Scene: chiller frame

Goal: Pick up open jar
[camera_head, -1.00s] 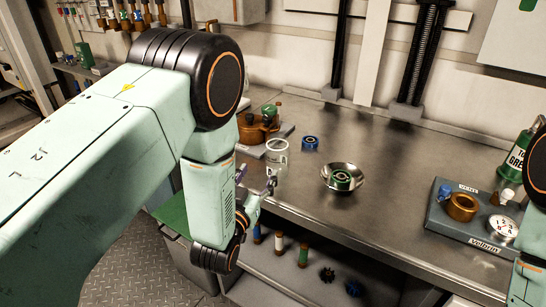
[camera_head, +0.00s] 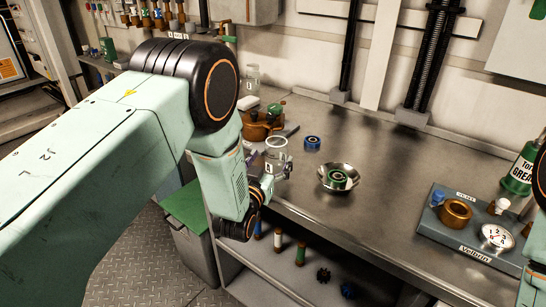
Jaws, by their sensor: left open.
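The open jar (camera_head: 276,154), clear with a pale rim and a small label, stands upright near the front left edge of the metal bench. My left gripper (camera_head: 279,170) is at the jar, its open fingers low around or beside it; I cannot tell whether they touch it. The left arm's wrist hides part of the gripper and the bench edge. Of my right arm only a part shows at the right edge, and its gripper is out of view.
A metal bowl (camera_head: 325,184) with a green-and-black ring stands right of the jar. A blue ring (camera_head: 312,142) lies behind. A brass pot-like part (camera_head: 258,127) is behind left. A grey tray (camera_head: 438,216) with a gauge is at right.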

